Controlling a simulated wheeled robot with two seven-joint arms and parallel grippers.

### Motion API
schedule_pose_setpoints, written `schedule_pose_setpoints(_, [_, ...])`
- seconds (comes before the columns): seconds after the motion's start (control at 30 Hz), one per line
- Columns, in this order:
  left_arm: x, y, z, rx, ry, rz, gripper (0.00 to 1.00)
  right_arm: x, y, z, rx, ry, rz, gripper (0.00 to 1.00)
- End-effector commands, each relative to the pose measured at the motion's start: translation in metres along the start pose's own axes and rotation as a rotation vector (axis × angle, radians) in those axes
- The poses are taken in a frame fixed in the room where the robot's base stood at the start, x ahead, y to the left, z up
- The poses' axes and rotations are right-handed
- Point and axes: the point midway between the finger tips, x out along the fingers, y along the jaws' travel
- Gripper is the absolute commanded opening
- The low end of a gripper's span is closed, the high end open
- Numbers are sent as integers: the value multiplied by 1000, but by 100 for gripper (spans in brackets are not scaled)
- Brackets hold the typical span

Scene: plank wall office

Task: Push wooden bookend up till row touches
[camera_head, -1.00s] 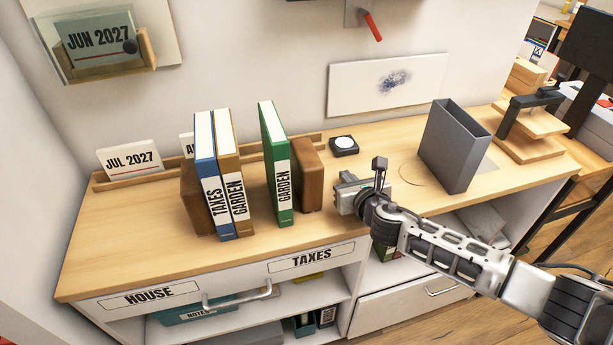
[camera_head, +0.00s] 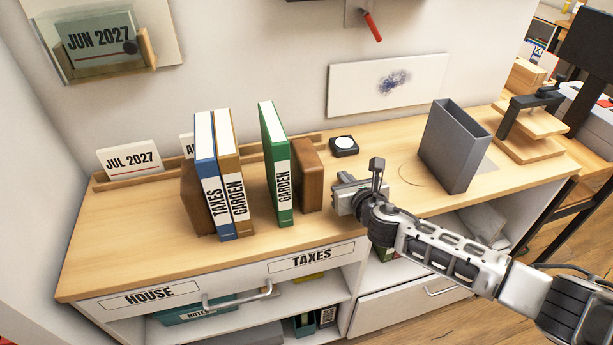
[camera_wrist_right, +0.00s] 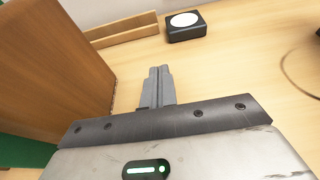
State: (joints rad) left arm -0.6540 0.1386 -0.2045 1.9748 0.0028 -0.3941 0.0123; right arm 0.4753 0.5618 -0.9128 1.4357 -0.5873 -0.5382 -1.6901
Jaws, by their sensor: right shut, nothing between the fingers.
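The wooden bookend (camera_head: 309,178) stands upright on the desk, just right of a green GARDEN binder (camera_head: 274,165). It also shows at the left of the right wrist view (camera_wrist_right: 55,70). A gap separates the green binder from an ochre GARDEN binder (camera_head: 233,170), which stands against a blue TAXES binder (camera_head: 208,175). A second brown bookend (camera_head: 192,200) is at the left, partly hidden by the blue binder. My right gripper (camera_head: 338,194) is shut and empty, low over the desk, right of the wooden bookend. In the right wrist view its fingers (camera_wrist_right: 158,80) look apart from the bookend. My left gripper is not in view.
A wooden rail (camera_head: 170,169) runs along the back with a JUL 2027 card (camera_head: 130,160). A black square device (camera_head: 344,146) lies behind my right gripper. A grey file box (camera_head: 453,148) stands to the right. The desk's front left is clear.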

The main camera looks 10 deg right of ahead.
Motion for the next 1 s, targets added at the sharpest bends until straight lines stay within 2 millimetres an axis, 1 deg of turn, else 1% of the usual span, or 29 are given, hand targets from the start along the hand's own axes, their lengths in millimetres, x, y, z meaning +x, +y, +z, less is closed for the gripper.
schedule_pose_setpoints(1.0, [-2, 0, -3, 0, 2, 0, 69, 0, 14, 0, 0, 1, 0, 0])
